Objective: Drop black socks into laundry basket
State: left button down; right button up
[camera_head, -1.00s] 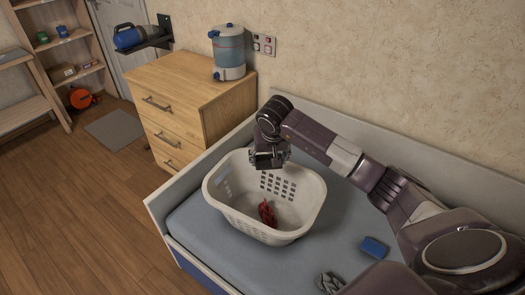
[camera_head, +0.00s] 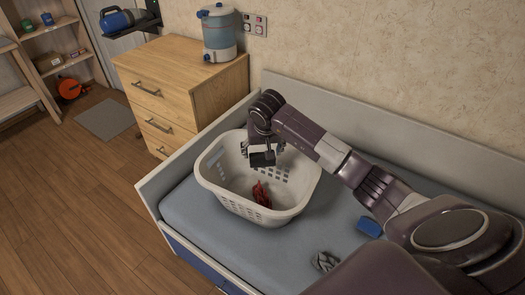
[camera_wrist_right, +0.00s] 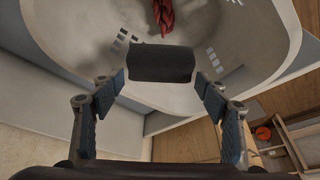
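The white laundry basket (camera_head: 225,200) stands on the bed, with a dark red cloth (camera_head: 261,194) inside; its inner wall and the cloth also show in the right wrist view (camera_wrist_right: 170,14). My right gripper (camera_head: 262,152) is over the back part of the basket, pointing down. The black socks (camera_head: 262,159) are a dark rolled bundle between its fingers, above the basket floor. My left gripper is not in view.
A blue folded item (camera_head: 370,226) and a grey patterned bundle (camera_head: 325,262) lie on the bed (camera_head: 200,222), right of the basket. The bed's back panel (camera_head: 340,117) runs along the wall. A wooden dresser (camera_head: 190,80) with a drink dispenser (camera_head: 219,35) stands behind left.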

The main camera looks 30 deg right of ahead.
jog(key=shift+o, duration=1.1)
jog(key=shift+r, duration=0.15)
jog(key=v, duration=1.1)
jog(key=shift+s+r, duration=0.25)
jog(key=shift+r, duration=0.05)
jog(key=shift+a, duration=0.1)
